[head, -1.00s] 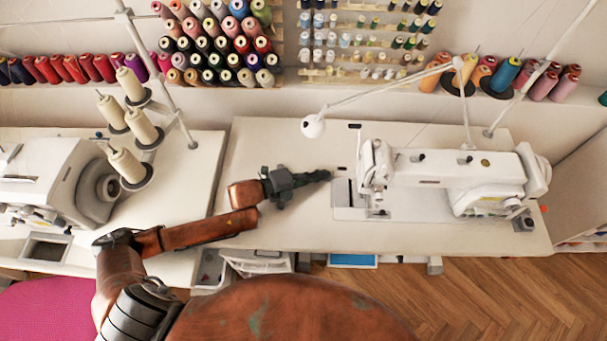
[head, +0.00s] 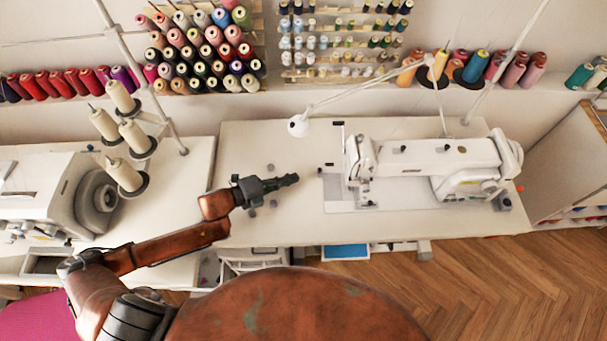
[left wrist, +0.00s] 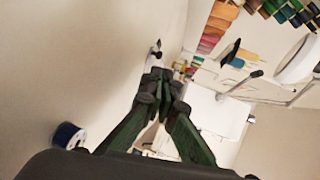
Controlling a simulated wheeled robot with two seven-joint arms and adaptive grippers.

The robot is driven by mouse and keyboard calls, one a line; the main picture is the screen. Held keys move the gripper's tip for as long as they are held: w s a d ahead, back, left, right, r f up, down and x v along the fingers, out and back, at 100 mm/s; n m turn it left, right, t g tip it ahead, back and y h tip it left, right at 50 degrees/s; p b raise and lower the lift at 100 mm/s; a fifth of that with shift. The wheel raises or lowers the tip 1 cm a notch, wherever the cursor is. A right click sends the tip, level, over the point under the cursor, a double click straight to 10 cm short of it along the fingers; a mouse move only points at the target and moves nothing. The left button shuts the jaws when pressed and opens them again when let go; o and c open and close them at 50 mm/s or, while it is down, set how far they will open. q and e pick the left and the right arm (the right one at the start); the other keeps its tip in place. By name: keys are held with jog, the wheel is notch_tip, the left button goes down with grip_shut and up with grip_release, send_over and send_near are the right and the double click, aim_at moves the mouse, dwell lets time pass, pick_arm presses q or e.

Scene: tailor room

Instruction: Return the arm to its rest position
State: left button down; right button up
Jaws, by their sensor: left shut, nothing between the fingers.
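My left arm (head: 170,245) reaches in from the lower left of the head view. My left gripper (head: 292,180) is over the middle sewing table (head: 265,140), left of the white sewing machine (head: 425,160), with a gap between them. Its fingers point right, toward the machine. In the left wrist view the dark green fingers (left wrist: 160,88) are closed together with nothing between them. My right gripper is not in view.
A second machine (head: 50,190) and cream thread cones (head: 125,175) stand at the left. A lamp (head: 299,125) overhangs the table. Thread racks (head: 200,50) line the back wall. A dark blue spool (left wrist: 68,135) shows in the left wrist view. Wooden floor is open at the lower right.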

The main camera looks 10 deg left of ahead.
pick_arm(q)
jog(key=v, duration=0.4)
jog(key=shift+s+r+p, duration=0.15)
jog(key=shift+p, duration=0.2)
jog(key=shift+s+a+r, duration=0.15)
jog(key=shift+s+a, duration=0.25)
jog(key=shift+a, duration=0.1)
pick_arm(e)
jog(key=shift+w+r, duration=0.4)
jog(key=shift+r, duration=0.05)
